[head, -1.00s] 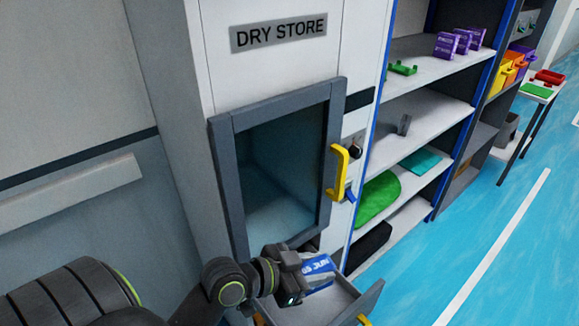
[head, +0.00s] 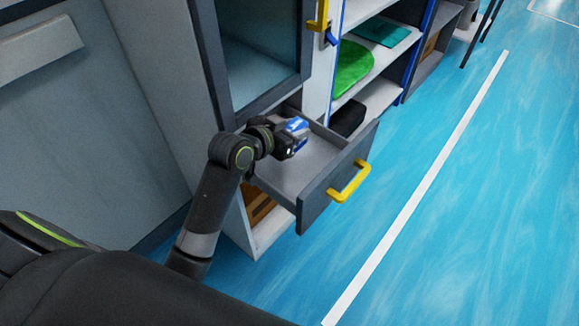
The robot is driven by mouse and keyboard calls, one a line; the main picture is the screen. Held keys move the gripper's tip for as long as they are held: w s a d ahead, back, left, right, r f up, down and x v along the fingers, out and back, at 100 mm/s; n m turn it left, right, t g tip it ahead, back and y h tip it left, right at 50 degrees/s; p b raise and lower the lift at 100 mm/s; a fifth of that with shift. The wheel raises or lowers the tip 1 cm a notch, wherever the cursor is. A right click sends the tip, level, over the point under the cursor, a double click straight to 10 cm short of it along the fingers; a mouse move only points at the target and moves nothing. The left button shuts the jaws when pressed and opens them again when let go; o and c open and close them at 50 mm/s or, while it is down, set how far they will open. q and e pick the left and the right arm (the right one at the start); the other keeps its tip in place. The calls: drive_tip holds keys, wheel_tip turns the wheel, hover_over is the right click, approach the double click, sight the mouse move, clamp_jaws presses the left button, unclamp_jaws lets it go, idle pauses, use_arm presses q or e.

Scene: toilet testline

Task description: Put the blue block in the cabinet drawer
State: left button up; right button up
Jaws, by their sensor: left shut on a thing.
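The blue block (head: 296,127), with white lettering, is held by my left gripper (head: 290,138), which is shut on it. The gripper and block are above the back left part of the cabinet drawer (head: 340,182). The drawer is pulled out and has a grey front with a yellow handle (head: 349,183). Its visible inside is bare. Part of the block is hidden by the gripper. Whether the block touches the drawer floor I cannot tell. My right gripper is not in view.
The cabinet's framed window door (head: 258,107) stands above the drawer. An open space with a brown box (head: 258,204) is below. Shelves to the right hold a green round item (head: 352,68) and a black box (head: 348,118). The blue floor is clear.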

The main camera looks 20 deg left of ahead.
use_arm(q)
drive_tip(key=shift+w+f, duration=0.2)
drive_tip(key=shift+f, duration=0.2)
wheel_tip(320, 180, down, 9)
drive_tip(key=shift+r+b, duration=0.1)
drive_tip(key=shift+b, duration=0.85)
drive_tip(key=shift+f, duration=0.4)
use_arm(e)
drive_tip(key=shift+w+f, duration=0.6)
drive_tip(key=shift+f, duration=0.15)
use_arm(q)
drive_tip(key=shift+f, duration=0.1)
drive_tip(key=o, duration=1.1)
